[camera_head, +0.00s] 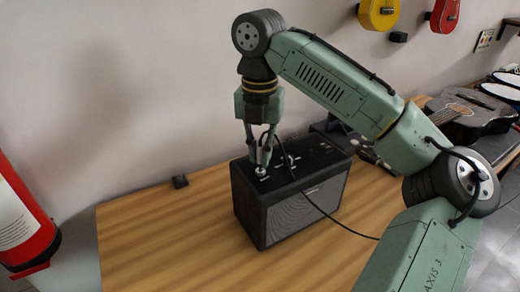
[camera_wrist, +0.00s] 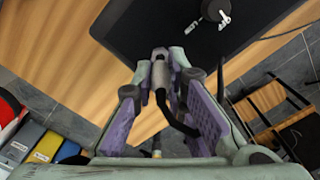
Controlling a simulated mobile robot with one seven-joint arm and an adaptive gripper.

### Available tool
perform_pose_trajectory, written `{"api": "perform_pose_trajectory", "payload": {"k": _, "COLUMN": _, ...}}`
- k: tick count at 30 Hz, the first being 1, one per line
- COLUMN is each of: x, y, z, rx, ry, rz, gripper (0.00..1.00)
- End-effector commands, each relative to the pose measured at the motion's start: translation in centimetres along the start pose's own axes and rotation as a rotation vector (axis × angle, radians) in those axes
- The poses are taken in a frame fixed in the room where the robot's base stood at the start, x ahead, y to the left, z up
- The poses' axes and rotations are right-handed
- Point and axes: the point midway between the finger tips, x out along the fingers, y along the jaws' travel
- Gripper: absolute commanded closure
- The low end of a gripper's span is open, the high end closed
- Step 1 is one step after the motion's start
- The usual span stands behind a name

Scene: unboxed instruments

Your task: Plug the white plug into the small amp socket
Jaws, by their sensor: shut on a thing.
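The small amp (camera_head: 305,207) is a black box with a grey grille, standing on the wooden table. My gripper (camera_head: 262,165) points down at the left part of its top. In the wrist view my gripper (camera_wrist: 165,62) is shut on a pale grey plug (camera_wrist: 159,72) with a black cable. The amp's dark top (camera_wrist: 150,22) lies beyond the plug tip. A small white piece (camera_head: 260,172) shows under the fingertips in the head view. Whether the plug touches or sits in a socket cannot be told; the fingers hide the contact.
A black cable (camera_head: 320,210) hangs across the amp's front and runs right. A round black part with a white fitting (camera_wrist: 220,14) shows on the amp top. The table's left half (camera_head: 160,235) is clear.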

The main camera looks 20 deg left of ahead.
Motion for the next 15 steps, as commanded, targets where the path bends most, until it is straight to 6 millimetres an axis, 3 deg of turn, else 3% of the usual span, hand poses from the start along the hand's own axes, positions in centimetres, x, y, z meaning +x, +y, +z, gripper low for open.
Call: {"api": "perform_pose_trajectory", "payload": {"k": 15, "x": 0.84, "y": 0.01, "z": -0.01, "rx": 0.0, "ry": 0.0, "rz": 0.0, "gripper": 1.0}}
